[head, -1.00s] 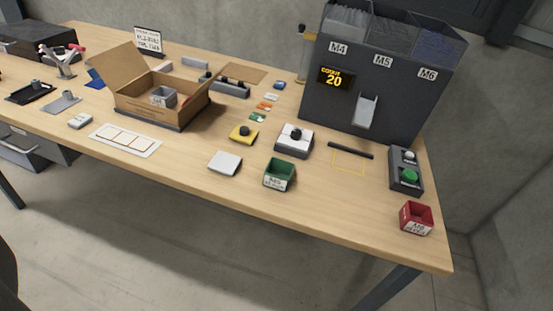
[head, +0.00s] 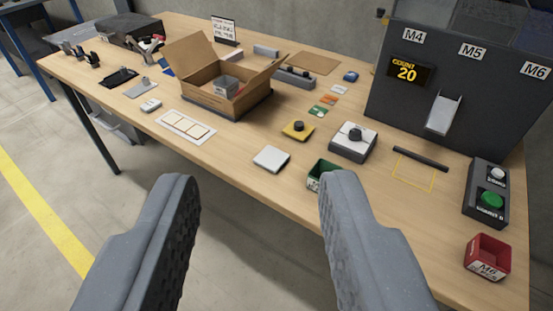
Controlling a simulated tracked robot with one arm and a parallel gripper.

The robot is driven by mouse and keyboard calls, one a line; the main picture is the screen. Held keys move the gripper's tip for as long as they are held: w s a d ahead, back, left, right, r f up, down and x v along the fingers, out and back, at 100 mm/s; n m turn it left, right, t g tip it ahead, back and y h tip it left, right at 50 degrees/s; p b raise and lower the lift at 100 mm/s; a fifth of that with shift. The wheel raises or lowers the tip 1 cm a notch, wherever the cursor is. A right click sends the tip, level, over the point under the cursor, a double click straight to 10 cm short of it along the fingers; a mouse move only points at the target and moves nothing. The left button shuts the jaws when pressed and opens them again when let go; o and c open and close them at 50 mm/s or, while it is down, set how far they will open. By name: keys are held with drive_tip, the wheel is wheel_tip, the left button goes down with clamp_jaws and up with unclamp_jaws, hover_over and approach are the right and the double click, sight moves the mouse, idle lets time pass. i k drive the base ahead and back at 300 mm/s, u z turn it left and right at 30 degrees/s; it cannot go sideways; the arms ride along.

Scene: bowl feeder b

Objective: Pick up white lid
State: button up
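The white lid (head: 271,158) looks like a flat white square with rounded corners. It lies on the wooden table near its front edge, left of the green bin (head: 322,173). My gripper (head: 260,200) is open and empty, its two grey fingers wide apart in front of the table edge. The lid shows between and beyond the fingertips, apart from both. The right finger hides part of the green bin.
A yellow piece with a black knob (head: 298,130) and a white box with a black knob (head: 353,142) stand behind the lid. An open cardboard box (head: 235,101) is behind left. A dark dispenser (head: 400,105) stands at right, near a red bin (head: 487,257).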

sight(271, 158)
drive_tip(key=z, duration=0.1)
drive_tip(key=i, duration=1)
drive_tip(key=u, duration=0.1)
